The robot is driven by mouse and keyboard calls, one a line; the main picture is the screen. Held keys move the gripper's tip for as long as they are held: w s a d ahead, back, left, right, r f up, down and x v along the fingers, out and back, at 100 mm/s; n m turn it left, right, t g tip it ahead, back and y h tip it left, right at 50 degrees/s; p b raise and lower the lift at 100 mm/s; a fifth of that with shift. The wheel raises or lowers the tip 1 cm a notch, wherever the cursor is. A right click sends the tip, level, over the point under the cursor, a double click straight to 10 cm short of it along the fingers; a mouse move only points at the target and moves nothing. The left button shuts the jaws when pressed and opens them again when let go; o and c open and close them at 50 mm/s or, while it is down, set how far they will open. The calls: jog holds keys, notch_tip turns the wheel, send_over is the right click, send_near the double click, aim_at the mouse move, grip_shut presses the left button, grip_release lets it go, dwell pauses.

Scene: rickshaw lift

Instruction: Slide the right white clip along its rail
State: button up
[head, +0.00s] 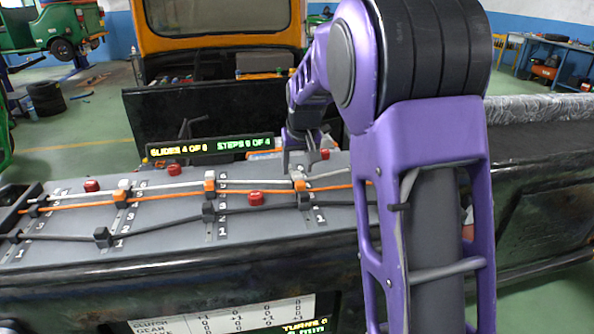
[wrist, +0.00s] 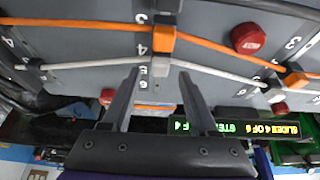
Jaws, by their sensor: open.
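The right white clip (head: 298,177) sits on the rightmost numbered rail of the grey panel, on the white cable. It also shows in the wrist view (wrist: 160,67), beside the mark 5, with an orange clip (wrist: 164,40) right next to it near the mark 4. My gripper (head: 303,160) is above the far end of this rail. In the wrist view my gripper (wrist: 159,76) is open, its two fingers on either side of the white clip with gaps on both sides. I cannot tell whether the fingertips are down at clip height.
A red button (head: 256,198) lies left of the rail, with other red buttons further left. A black clip (head: 208,209) and an orange clip (head: 210,184) sit on the neighbouring rail. A lit display (head: 210,145) stands along the panel's far edge. Orange, white and black cables cross the panel.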

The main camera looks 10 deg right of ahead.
jog(key=shift+x, duration=0.95)
jog(key=shift+c, duration=0.2)
grip_shut()
jog(key=shift+r, duration=0.1)
dwell(0.5)
